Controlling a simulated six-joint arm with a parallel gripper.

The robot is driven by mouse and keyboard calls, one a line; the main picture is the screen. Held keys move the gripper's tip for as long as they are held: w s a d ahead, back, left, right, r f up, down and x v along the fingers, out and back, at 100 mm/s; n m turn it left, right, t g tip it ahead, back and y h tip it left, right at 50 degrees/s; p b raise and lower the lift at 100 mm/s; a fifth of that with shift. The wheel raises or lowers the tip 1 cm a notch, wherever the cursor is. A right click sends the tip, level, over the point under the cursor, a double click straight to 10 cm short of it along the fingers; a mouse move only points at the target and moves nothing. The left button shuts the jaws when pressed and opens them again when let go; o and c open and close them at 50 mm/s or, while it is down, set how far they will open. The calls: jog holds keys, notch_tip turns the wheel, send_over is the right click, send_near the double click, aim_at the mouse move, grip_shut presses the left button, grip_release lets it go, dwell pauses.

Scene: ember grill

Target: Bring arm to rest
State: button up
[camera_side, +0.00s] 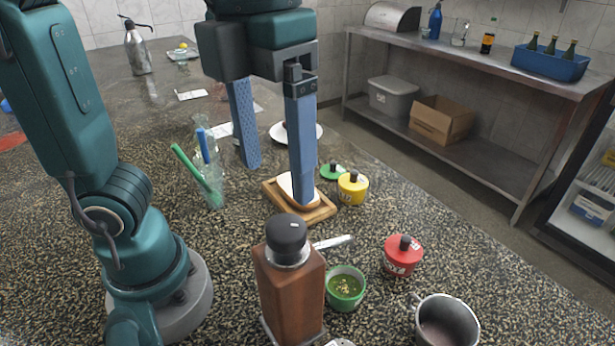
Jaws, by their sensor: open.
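My gripper (275,178) hangs pointing down over the speckled counter (225,275), its two long blue fingers spread wide apart. Nothing shows between the fingers. The right finger's tip is in front of a small wooden board (318,213) with a pale item (285,186) on it. I cannot tell whether the tip touches it. The left finger's tip is behind and to the left of the board. My teal arm stands at the left of the picture.
A wooden grinder (288,285), a green bowl (345,288), a red-lidded pot (402,256), a yellow pot (353,188) and a metal mug (443,322) stand near the board. A glass with green and blue sticks (208,185) is left of the gripper. Bare counter lies left of the board.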

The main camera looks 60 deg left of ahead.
jog(key=a+f+n+t, duration=0.2)
jog(key=a+f+n, duration=0.2)
jog(key=n, duration=1.3)
jog(key=w+a+f+n+t, duration=0.1)
jog(key=a+f+n+t, duration=0.2)
jog(key=n, duration=1.4)
notch_tip(320, 180, down, 2)
jog(key=shift+a, duration=0.55)
